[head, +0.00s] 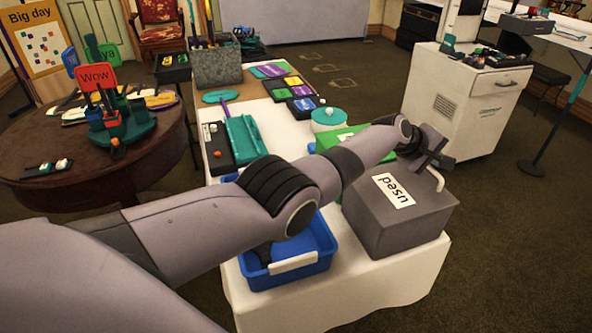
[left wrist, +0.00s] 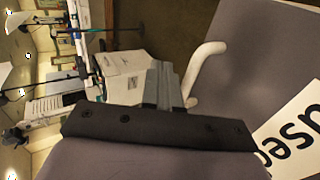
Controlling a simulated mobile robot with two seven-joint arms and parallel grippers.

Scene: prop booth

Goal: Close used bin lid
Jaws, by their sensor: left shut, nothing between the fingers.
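The used bin (head: 395,238) is a grey box at the near right of the white-covered table. Its grey lid (head: 418,200) lies across the top, with a white "used" label (head: 394,191) and a white handle (head: 437,180) at the far right edge. I see no gap under the lid from here, though my arm hides part of the back. My left gripper (head: 437,158) is just above the lid's far edge, close to the handle. In the left wrist view its fingers (left wrist: 163,82) are together and empty, beside the white handle (left wrist: 204,70). My right gripper is not in view.
A blue bin (head: 270,280) with a white handle stands left of the used bin, partly under my arm. A teal round pot (head: 328,118), a green box and colored cards are farther back. A white cabinet (head: 470,100) stands beyond on the right.

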